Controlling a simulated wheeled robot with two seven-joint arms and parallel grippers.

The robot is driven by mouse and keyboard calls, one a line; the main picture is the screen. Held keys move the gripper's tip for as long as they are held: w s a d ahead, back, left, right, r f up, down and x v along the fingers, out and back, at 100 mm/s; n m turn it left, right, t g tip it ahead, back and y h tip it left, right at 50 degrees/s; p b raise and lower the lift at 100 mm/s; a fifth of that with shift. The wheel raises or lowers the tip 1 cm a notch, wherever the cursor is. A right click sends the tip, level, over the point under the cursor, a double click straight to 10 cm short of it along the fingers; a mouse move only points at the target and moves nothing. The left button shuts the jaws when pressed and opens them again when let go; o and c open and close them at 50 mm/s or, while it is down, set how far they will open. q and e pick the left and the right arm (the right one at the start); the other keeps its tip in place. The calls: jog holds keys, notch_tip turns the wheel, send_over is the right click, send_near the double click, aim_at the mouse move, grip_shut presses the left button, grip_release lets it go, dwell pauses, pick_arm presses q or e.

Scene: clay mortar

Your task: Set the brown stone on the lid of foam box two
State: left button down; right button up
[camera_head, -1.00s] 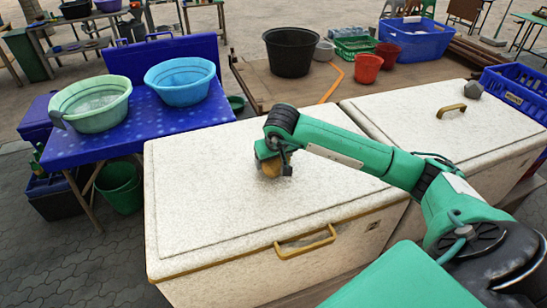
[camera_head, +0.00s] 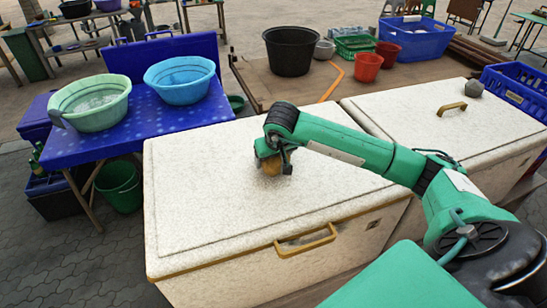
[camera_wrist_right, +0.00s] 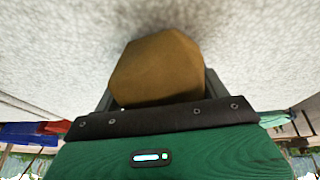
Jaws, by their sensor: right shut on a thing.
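The brown stone (camera_head: 271,165) is at the tip of my right arm, over the middle of the near white foam box's lid (camera_head: 200,205). My right gripper (camera_head: 273,163) is shut on it. In the right wrist view the brown stone (camera_wrist_right: 160,68) sits between the fingers, with the pale lid surface (camera_wrist_right: 60,50) close around it. I cannot tell whether the stone touches the lid. A second white foam box (camera_head: 410,115) stands to the right, with a grey stone (camera_head: 473,88) on its lid. No number shows clearly on either box. My left gripper is not in view.
A blue table (camera_head: 130,130) with a green basin (camera_head: 90,103) and a blue basin (camera_head: 180,80) stands at the left. Behind the boxes, a wooden platform holds a black tub (camera_head: 290,52), red buckets and crates. The near lid is otherwise clear.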

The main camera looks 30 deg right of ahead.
jog(key=shift+f+b, duration=0.4)
jog(key=shift+b, duration=0.15)
jog(key=o, duration=1.7)
jog(key=shift+c, duration=0.2)
jog(key=shift+o, duration=1.1)
jog(key=shift+s+f, duration=0.1)
jog(key=shift+r+p, duration=2.3)
jog(key=shift+r, duration=2.8)
jog(key=shift+f, duration=0.1)
